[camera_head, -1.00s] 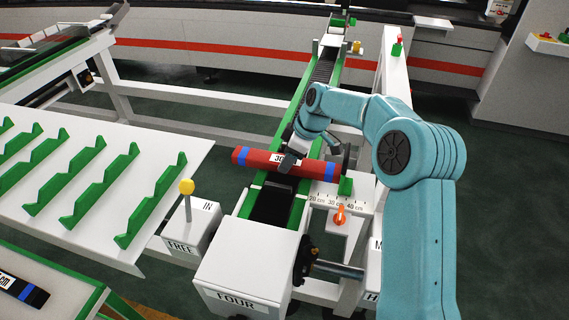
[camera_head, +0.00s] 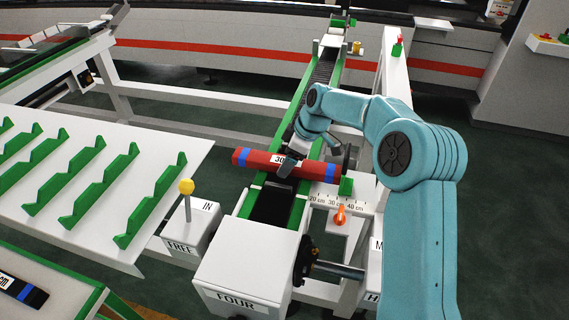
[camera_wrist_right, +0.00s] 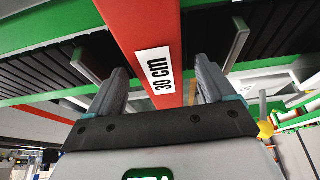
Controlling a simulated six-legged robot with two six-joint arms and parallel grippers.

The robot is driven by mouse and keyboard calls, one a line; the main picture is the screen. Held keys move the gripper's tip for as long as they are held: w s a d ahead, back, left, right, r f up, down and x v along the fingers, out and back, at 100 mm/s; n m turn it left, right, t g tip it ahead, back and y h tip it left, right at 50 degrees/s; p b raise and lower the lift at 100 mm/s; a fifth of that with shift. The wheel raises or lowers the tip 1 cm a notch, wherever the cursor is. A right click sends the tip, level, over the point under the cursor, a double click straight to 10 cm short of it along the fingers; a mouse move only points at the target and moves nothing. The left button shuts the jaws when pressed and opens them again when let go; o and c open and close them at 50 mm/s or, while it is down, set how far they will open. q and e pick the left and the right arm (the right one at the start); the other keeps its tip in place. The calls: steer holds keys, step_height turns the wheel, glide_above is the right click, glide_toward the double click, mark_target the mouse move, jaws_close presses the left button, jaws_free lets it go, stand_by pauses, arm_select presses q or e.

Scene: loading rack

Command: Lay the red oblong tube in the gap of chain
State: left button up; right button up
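The red oblong tube (camera_head: 260,160) has blue bands and a white label. It lies crosswise over the chain conveyor (camera_head: 271,205), its ends reaching past the green side rails. In the right wrist view the tube (camera_wrist_right: 150,25) reads "30 cm" and crosses the black chain (camera_wrist_right: 45,78) between two grey upright tabs. My right gripper (camera_head: 290,158) is at the tube's middle. In the wrist view its fingers (camera_wrist_right: 163,85) stand on both sides of the tube, with a visible gap at the right finger. Whether the tube rests fully on the chain is hard to tell. My left gripper is out of view.
A length scale (camera_head: 335,203) with an orange pointer (camera_head: 340,215) is right of the conveyor. A white box marked FOUR (camera_head: 250,270) stands at its near end. A yellow-knobbed lever (camera_head: 187,187) and a white table with green notched racks (camera_head: 150,205) are left.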

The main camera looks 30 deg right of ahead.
steer(key=v, duration=1.6)
steer(key=shift+r, duration=0.2)
steer(key=shift+s+f, duration=0.1)
